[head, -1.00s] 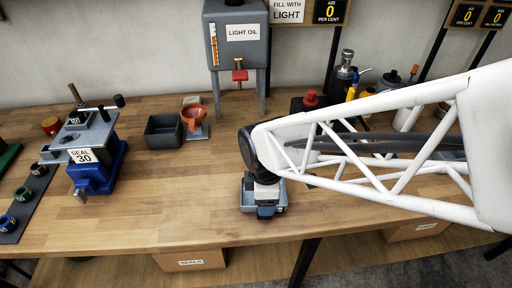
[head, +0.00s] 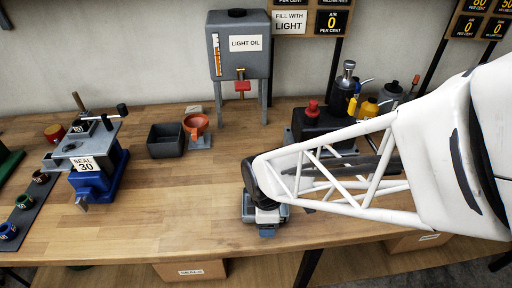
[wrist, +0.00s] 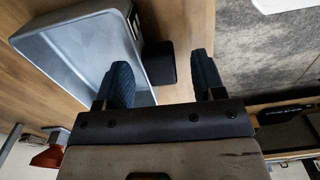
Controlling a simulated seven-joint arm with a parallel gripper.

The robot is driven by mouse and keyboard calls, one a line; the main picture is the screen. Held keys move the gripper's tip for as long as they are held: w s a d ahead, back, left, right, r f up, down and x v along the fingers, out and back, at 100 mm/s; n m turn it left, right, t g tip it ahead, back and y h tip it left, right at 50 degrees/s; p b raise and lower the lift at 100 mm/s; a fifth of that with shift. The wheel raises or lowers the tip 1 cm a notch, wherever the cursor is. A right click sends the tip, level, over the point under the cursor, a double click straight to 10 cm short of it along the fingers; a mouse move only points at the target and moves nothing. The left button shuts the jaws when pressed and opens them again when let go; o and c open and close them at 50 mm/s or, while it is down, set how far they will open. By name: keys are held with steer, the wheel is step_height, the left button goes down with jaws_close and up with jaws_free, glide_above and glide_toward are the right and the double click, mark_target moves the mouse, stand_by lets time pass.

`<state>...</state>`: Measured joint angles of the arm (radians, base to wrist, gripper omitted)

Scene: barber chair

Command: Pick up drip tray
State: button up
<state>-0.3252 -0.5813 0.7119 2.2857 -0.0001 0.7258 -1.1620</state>
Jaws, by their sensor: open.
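The drip tray (head: 247,213) is a shallow grey tray on the bench near its front edge, partly hidden under my wrist in the head view. In the wrist view the drip tray (wrist: 85,45) fills the upper left, with a pale rim and a dark block like a handle (wrist: 160,64) at its right side. My gripper (wrist: 162,68) is open and empty. Its left finger overlaps the tray's inside in the picture, and its right finger is beyond the tray's right side. The dark block shows between the fingers; contact cannot be told. In the head view my gripper (head: 267,226) is over the tray's front.
A dark square bin (head: 166,141) and an orange funnel (head: 196,123) stand behind to the left. A blue seal press (head: 95,180) is farther left. The light oil tank (head: 240,45) stands at the back. Bottles (head: 345,90) are behind my arm. Bare bench lies left of the tray.

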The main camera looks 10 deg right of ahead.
steer(key=shift+f, duration=0.45)
steer(key=c, duration=1.1)
